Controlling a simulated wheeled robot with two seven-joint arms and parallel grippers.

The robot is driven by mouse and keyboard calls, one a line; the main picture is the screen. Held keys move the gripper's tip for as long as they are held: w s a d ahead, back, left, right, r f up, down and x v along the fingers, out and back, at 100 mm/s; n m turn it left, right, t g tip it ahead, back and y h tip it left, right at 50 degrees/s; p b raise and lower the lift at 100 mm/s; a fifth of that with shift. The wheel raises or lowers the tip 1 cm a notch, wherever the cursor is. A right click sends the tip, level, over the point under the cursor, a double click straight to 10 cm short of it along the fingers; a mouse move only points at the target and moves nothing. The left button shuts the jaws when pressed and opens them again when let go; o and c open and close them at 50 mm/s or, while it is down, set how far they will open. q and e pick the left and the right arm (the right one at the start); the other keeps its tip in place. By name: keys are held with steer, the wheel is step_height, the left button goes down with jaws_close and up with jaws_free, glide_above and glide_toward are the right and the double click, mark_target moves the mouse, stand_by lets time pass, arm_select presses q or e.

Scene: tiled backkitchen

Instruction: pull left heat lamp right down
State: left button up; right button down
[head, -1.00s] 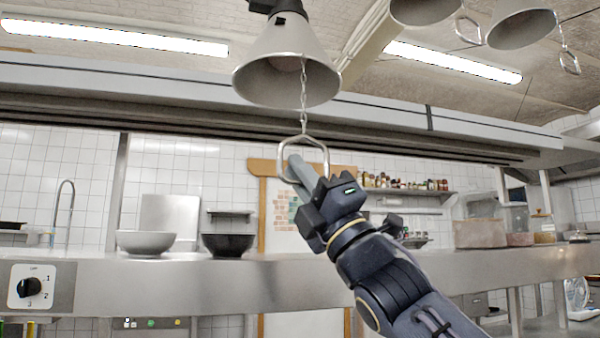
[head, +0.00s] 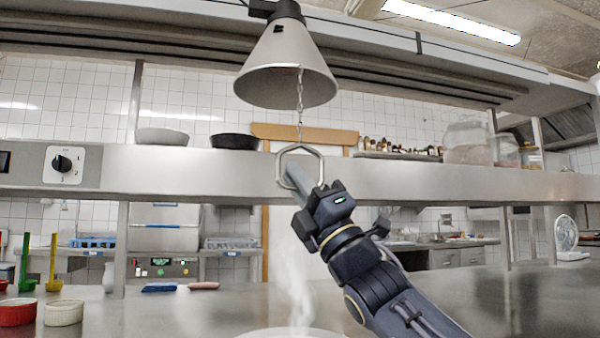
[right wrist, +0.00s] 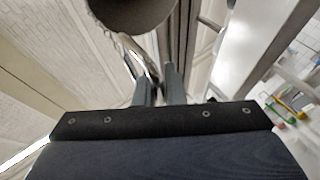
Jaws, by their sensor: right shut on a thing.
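The heat lamp (head: 286,70) is a grey cone shade in the upper middle of the head view. A chain (head: 299,105) hangs from it to a metal pull ring (head: 281,168). My right gripper (head: 298,178) is at the ring, with its fingers shut on the ring's lower part. In the right wrist view the fingers (right wrist: 159,88) are close together, with the metal ring (right wrist: 140,68) beside them and the dark shade (right wrist: 130,12) above. My left gripper is not in view.
A steel shelf (head: 400,172) runs across behind the ring, with bowls (head: 234,141) and jars on it. Below is a steel counter (head: 220,308) with a red cup (head: 17,312) and a white cup (head: 63,312) at left. A plate edge (head: 290,334) shows at the bottom, with steam above it.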

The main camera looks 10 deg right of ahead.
steer(key=shift+w+a+f, duration=0.1)
steer(key=shift+a+f, duration=0.05)
steer(key=shift+f, duration=0.2)
steer(key=c, duration=1.5)
jaws_free()
steer(key=b+v, duration=0.2)
steer(key=v, duration=0.6)
